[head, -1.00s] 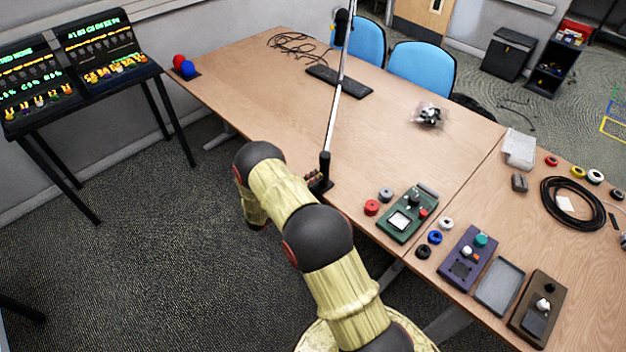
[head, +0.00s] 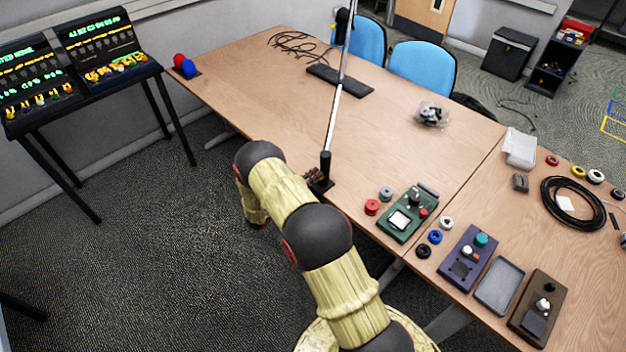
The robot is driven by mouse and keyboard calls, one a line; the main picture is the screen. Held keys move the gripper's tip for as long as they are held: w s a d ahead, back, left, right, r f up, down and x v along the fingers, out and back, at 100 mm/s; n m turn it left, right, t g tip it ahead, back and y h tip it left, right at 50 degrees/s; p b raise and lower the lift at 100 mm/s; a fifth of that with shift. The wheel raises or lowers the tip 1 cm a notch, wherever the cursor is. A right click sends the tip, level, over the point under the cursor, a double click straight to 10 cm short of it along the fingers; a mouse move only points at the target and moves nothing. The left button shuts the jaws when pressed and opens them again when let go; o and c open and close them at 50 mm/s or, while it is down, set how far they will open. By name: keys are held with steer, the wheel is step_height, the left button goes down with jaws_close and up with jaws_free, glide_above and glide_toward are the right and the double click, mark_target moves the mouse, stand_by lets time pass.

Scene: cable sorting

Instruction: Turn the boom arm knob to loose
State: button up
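The boom arm (head: 336,108) is a thin silver and black pole. It rises from a black clamp base (head: 325,166) at the table's near edge, leaning slightly right, with a black part at its top.
The wooden table (head: 240,75) is clear left of the boom. Right of it stand a red knob (head: 371,207), a grey knob (head: 386,193) and a green box (head: 407,213). A black bar (head: 340,80) and coiled cable (head: 295,45) lie farther back.

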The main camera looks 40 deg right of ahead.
steer(key=shift+o, duration=0.6)
steer(key=shift+a, duration=0.1)
steer(key=s+a, duration=0.1)
steer(key=a, duration=1)
steer(key=shift+a+r, duration=0.3)
steer(key=shift+a, duration=0.05)
